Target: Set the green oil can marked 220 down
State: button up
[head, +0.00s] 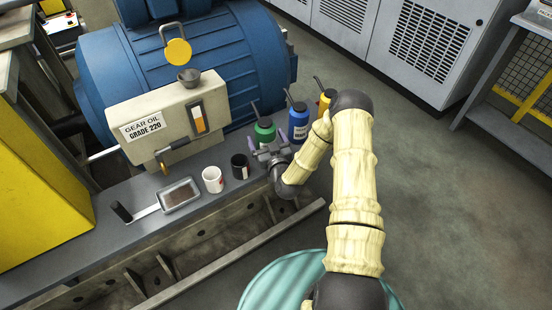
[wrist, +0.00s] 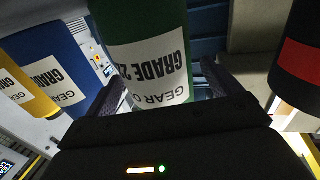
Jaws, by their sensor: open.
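The green oil can (head: 264,131) stands on the grey steel strip (head: 100,246) in front of the blue motor. In the wrist view the green can (wrist: 145,50) fills the middle, with a white label reading "GEAR O" and "GRADE 2", the rest cut off. My gripper (head: 268,147) is at the can's near side in the head view. In the wrist view the open fingers (wrist: 165,85) lie on either side of the can's lower part. I cannot tell whether either finger touches it. The can's base is hidden by my gripper.
A blue can (head: 298,124) and a yellow can (head: 326,100) stand right of the green one. The gear oil tank (head: 155,120) and blue motor (head: 240,60) stand behind.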

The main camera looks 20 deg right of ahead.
jog(key=s+d+b, duration=0.1)
jog(key=s, duration=1.5)
jog(key=shift+s+d, duration=0.15)
dwell(0.3)
jog(key=s+a+r+g+h, duration=0.1)
jog(key=s+a+r+g, duration=0.1)
jog(key=s+r+g, duration=1.25)
notch_tip(320, 180, up, 19)
jog(key=w+p, duration=0.2)
jog(key=p, duration=1.5)
jog(key=shift+d+m+g, duration=0.3)
jog(key=shift+m+g, duration=0.1)
jog(key=shift+g, duration=0.05)
